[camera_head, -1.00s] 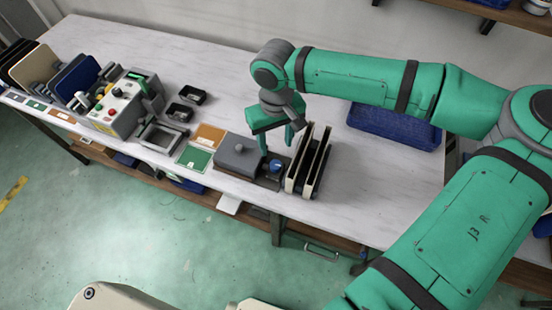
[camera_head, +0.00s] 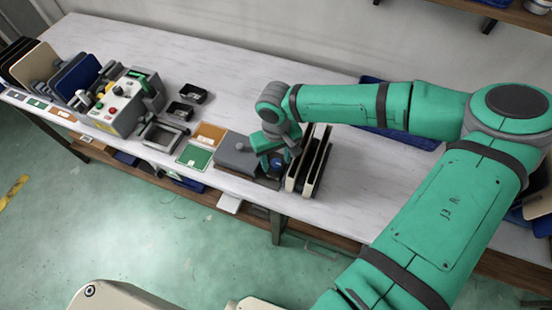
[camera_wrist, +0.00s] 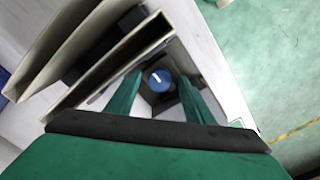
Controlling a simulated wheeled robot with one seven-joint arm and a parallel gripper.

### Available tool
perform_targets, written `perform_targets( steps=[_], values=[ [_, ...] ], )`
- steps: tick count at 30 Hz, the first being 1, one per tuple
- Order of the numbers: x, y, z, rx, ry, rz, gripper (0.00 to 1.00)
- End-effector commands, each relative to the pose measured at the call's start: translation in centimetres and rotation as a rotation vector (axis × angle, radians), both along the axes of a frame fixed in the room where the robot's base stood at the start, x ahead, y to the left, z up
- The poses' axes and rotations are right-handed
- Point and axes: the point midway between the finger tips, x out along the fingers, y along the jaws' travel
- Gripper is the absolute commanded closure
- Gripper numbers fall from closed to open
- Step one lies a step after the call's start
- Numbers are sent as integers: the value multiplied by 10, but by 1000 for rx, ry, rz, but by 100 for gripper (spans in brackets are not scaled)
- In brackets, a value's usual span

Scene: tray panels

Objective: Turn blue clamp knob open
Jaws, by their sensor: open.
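The blue clamp knob (camera_wrist: 160,79) is a round blue knob with a white line mark on its top. In the wrist view it lies beyond and between the two green fingers. My gripper (camera_wrist: 153,97) is open and empty; a finger stands on either side of the knob in that picture, and I cannot tell whether either touches it. In the head view my gripper (camera_head: 274,165) is low over the knob's place, beside the dark grey block, and the knob is mostly hidden behind it.
Upright tray panels (camera_head: 311,160) stand close on the right of my gripper. A grey block (camera_head: 237,152) with a round knob is on the left, with green (camera_head: 195,156) and orange cards beyond. A control box (camera_head: 119,104) stands further left. A blue bin (camera_head: 410,137) is behind my arm.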

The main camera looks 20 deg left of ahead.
Motion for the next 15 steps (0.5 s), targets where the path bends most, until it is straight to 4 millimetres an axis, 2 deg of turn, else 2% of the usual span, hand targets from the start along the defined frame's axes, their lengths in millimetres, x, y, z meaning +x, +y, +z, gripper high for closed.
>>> perform_targets(
  steps=[2, 7, 8, 15],
  values=[
    [0, 0, 0, 0, 0, 0, 52],
    [0, 0, 0, 0, 0, 0, 90],
    [0, 0, 0, 0, 0, 0, 93],
    [0, 0, 0, 0, 0, 12, 93]
  ],
)
